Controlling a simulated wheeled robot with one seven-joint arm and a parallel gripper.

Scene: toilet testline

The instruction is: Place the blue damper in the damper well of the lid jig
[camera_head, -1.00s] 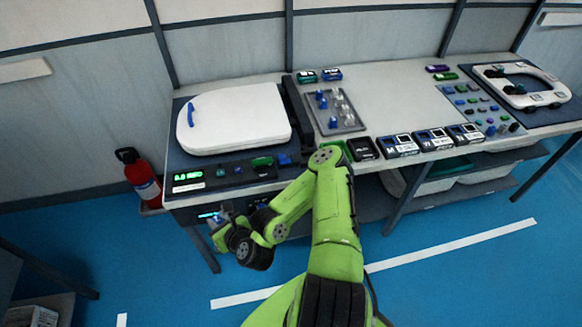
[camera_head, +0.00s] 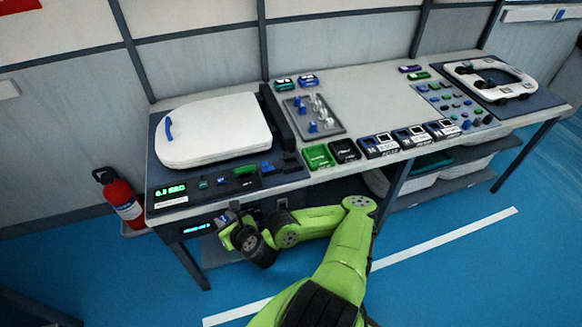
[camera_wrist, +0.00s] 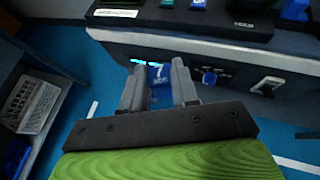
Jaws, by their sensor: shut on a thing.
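My gripper (camera_wrist: 159,88) is shut in front of the bench's left front edge, below its top. A blue patch with a white mark (camera_wrist: 158,75) shows between the fingers in the wrist view; I take it for the blue damper, mostly hidden by the fingers. In the head view my gripper (camera_head: 227,226) is small and the held piece is not clear. The white lid (camera_head: 213,130) lies on the dark lid jig (camera_head: 152,182) at the bench's left end. I cannot make out the damper well.
A grey tray (camera_head: 332,127) holds blue and white upright pieces. A control strip with a green display (camera_head: 170,190) runs along the front edge, above my gripper. Green (camera_head: 318,156) and black bins stand right of it. A red extinguisher (camera_head: 120,200) stands left.

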